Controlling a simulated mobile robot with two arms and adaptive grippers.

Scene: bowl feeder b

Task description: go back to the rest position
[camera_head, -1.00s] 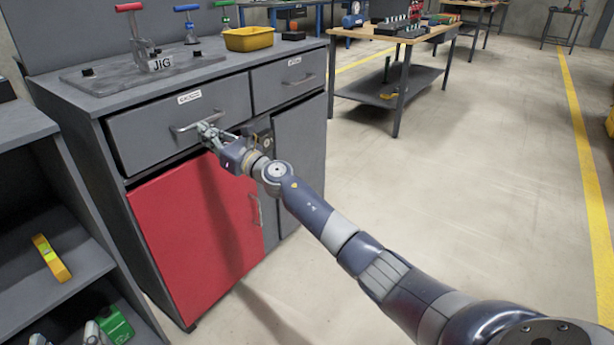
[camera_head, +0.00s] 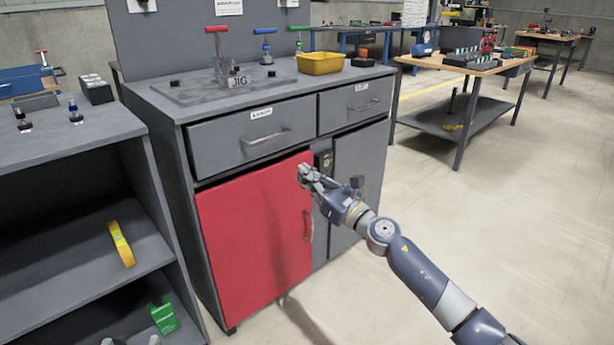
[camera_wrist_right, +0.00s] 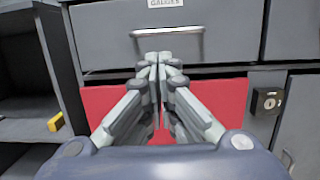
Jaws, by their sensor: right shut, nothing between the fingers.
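My right gripper (camera_head: 306,176) is shut and empty, in front of the red cabinet door (camera_head: 250,240) and below the left drawer (camera_head: 235,140). In the right wrist view its fingertips (camera_wrist_right: 158,62) meet at the picture's middle. The drawer handle (camera_head: 266,141) is free, and it also shows in the right wrist view (camera_wrist_right: 168,31), ahead of and above the fingers. Both drawers look shut. The red door is shut, with its handle (camera_head: 308,227) on the right side. My left gripper is not in view.
A jig (camera_head: 225,90) with clamps and a yellow bin (camera_head: 320,63) stand on the cabinet top. An open shelf unit (camera_head: 70,160) with a yellow level (camera_head: 121,244) stands at left. A workbench (camera_head: 470,65) is behind right. The floor (camera_head: 540,220) at right is clear.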

